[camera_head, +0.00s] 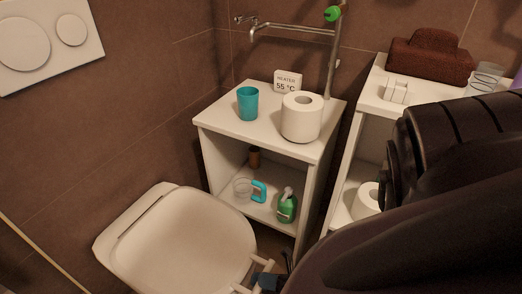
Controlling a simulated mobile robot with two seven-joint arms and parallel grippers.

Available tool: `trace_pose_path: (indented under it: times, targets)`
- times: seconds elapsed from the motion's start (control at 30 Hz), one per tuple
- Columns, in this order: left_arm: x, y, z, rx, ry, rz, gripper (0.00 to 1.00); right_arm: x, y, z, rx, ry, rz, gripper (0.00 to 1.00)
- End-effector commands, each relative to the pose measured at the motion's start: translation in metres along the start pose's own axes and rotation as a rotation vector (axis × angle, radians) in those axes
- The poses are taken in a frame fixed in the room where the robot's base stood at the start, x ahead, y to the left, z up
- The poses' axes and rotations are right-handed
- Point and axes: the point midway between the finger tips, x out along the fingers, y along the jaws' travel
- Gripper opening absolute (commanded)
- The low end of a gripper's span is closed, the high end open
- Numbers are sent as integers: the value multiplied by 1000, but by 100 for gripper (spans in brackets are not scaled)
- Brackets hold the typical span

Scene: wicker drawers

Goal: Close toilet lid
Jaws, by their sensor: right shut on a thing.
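The white toilet lid (185,250) is at the lower left. It looks flat and lies down over the bowl, with its hinge strip (145,222) on the wall side. The bowl beneath is mostly hidden. My right gripper (250,275) is at the lid's front right edge, its pale fingers reaching to that edge, and it is shut on it. The exact contact is small and partly cut off by the frame's bottom. My left gripper is not in view.
A white shelf unit (218,124) stands right of the toilet, with a teal cup (248,103) and a toilet roll (301,121) on top. A green bottle (287,207) is on its lower shelf. A second shelf (370,97) is further right. My dark right arm covers the lower right.

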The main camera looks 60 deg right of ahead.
Motion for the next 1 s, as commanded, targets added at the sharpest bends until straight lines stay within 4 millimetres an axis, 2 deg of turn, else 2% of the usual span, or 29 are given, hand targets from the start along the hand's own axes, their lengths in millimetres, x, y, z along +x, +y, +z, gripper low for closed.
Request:
trace_pose_path:
  times: [0.3, 0.77, 0.8, 0.93, 1.0]
  targets:
    - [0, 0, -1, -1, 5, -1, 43, -8, -11, -3, -1, -1, 0, 0]
    - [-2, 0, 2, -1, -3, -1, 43, -11, -14, -6, 3, 0, -9, 0]
    - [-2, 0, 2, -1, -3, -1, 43, -12, -14, -6, 3, 0, -10, 22]
    - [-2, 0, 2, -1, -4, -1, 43, -12, -14, -6, 3, 0, -9, 42]
    - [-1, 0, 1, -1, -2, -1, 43, -12, -13, -5, 2, 0, -7, 46]
